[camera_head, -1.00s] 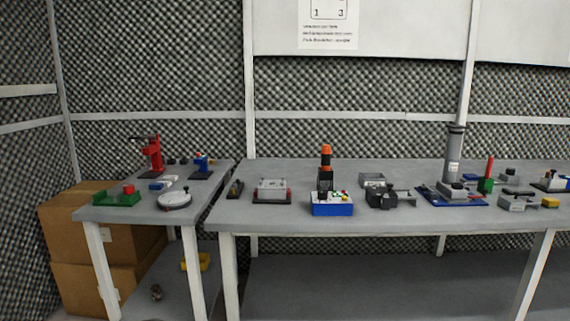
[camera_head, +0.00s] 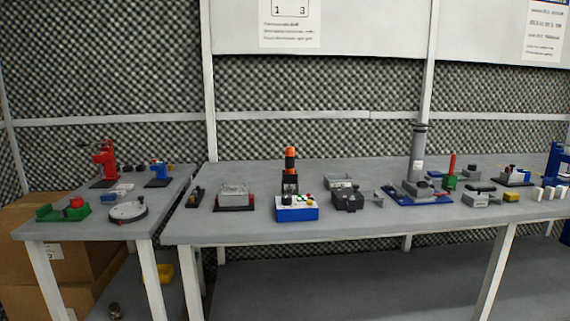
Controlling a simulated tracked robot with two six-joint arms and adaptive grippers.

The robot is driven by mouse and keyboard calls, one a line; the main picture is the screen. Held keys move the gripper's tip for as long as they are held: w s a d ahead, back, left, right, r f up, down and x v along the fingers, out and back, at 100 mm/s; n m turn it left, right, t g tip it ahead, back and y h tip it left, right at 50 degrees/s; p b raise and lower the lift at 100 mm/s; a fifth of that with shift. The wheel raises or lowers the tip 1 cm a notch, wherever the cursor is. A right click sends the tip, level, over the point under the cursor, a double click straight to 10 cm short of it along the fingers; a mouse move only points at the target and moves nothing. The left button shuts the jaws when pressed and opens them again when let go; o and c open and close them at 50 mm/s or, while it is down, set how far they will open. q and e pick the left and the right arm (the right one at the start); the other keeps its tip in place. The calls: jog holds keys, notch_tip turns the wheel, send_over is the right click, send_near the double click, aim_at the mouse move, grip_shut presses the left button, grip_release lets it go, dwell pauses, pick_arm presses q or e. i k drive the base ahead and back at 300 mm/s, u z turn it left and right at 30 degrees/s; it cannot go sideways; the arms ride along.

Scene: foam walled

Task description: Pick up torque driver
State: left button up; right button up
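An upright tool with an orange top and black body (camera_head: 290,168) stands on the long grey bench (camera_head: 260,229), left of its middle. It looks like the torque driver, but its details are too small to be sure. A blue box with a white top and small buttons (camera_head: 297,211) is in front of it and hides its base. Neither of my grippers is in view.
A tall grey column (camera_head: 417,158) stands further right. A smaller table (camera_head: 80,229) is left, with cardboard boxes (camera_head: 32,265) beside it.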

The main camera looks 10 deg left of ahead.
aim_at(290, 151)
jog(key=i, duration=0.85)
jog(key=z, duration=0.05)
